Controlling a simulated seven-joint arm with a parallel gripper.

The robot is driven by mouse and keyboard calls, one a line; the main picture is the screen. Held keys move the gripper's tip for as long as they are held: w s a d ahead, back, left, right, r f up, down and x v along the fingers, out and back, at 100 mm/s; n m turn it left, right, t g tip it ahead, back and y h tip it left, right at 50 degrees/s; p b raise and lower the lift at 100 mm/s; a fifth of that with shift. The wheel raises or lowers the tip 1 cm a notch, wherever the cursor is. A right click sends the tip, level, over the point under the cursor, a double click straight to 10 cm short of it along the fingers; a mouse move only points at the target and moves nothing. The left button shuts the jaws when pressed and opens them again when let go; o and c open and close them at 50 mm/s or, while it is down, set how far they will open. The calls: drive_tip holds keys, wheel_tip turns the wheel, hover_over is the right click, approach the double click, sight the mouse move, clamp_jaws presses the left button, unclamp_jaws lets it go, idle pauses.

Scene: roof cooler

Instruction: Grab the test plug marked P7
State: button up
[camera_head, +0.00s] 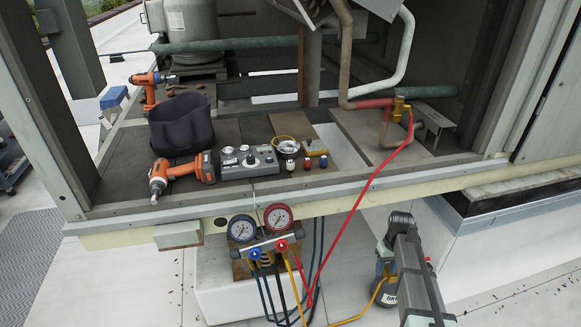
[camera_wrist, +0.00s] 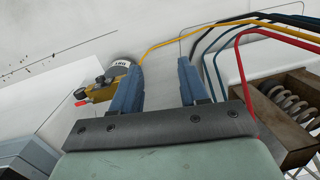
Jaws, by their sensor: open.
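In the head view my arm is at the lower right, below and outside the cabinet, well away from the plugs. No plug shows in the wrist view.
A gauge manifold (camera_head: 268,235) hangs at the cabinet's front edge with blue, yellow and red hoses; the red hose (camera_head: 358,195) crosses upward right of the plugs. An orange drill (camera_head: 180,174), a dark bag (camera_head: 181,124) and a round cup (camera_head: 288,147) stand nearby. A spring mount (camera_wrist: 285,105) sits right.

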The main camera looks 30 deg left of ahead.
drive_tip(key=w+a+r+n, duration=0.1)
drive_tip(key=w+a+r, duration=0.2)
drive_tip(key=a+r, duration=0.3)
drive_tip(key=w+a+r+n+t, duration=0.1)
drive_tip(key=w+a+r, duration=0.2)
drive_tip(key=a+r, duration=0.4)
drive_tip(key=w+a+r+n+t+y, duration=0.1)
drive_tip(key=a+r, duration=0.5)
drive_tip(key=r, duration=0.7)
drive_tip(key=shift+w+a+n, duration=0.2)
drive_tip(key=shift+w+n, duration=0.05)
drive_tip(key=shift+w, duration=0.3)
drive_tip(key=shift+w+a+n, duration=0.2)
drive_tip(key=shift+w+n, duration=0.05)
drive_tip(key=shift+w, duration=0.25)
wheel_tip(320, 180, up, 15)
drive_tip(key=n, duration=0.3)
hover_over(290, 161)
drive_tip(key=shift+h, duration=0.4)
wheel_tip(290, 161, down, 8)
drive_tip(key=shift+s+d+r, duration=0.1)
drive_tip(key=shift+f, duration=3)
drive_tip(key=shift+c, duration=0.2)
drive_tip(key=c, duration=0.8)
